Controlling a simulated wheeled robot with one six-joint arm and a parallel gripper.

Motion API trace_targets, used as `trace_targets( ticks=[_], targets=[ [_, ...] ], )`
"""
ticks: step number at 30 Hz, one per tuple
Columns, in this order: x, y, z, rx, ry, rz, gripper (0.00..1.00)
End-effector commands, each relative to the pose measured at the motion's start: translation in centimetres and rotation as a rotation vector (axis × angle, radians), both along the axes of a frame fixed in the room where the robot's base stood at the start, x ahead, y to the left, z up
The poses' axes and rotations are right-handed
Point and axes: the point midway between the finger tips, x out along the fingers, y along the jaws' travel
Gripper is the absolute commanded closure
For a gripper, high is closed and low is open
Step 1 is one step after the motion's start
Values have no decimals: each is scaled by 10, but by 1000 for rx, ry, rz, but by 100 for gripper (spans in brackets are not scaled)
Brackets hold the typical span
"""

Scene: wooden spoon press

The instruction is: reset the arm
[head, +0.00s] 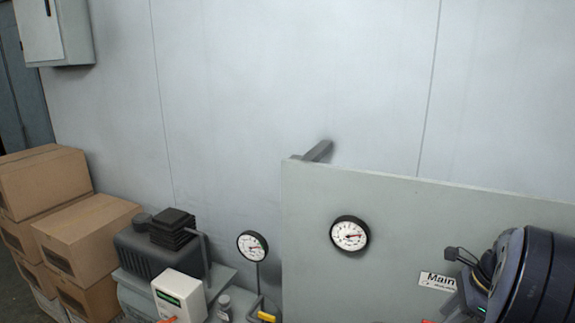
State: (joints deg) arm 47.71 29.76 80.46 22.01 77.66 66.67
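Part of my arm (535,275), dark and rounded with a cable and a small green light, fills the lower right corner of the head view. It is in front of a grey upright panel (390,220). My gripper cannot be made out; the arm runs out of the frame at the right and bottom edges.
The panel carries a round gauge (349,234) and a "Main" label (437,281), close to my arm. A second gauge (252,246), a dark machine (160,245) and a white box (180,296) stand left of it. Cardboard boxes (85,235) are stacked far left. A cabinet (52,30) hangs upper left.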

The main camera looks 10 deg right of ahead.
Motion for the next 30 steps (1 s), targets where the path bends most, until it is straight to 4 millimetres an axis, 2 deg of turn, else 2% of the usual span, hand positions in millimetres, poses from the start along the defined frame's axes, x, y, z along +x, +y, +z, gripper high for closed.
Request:
trace_targets(
  ticks=[5,9,15,30],
  targets=[
    [6,13,-31,3,3,2,66],
    [5,11,-32,-3,0,-106,66],
    [5,11,-30,-1,0,-179,66],
    [5,11,-28,-1,1,-171,66]
  ],
)
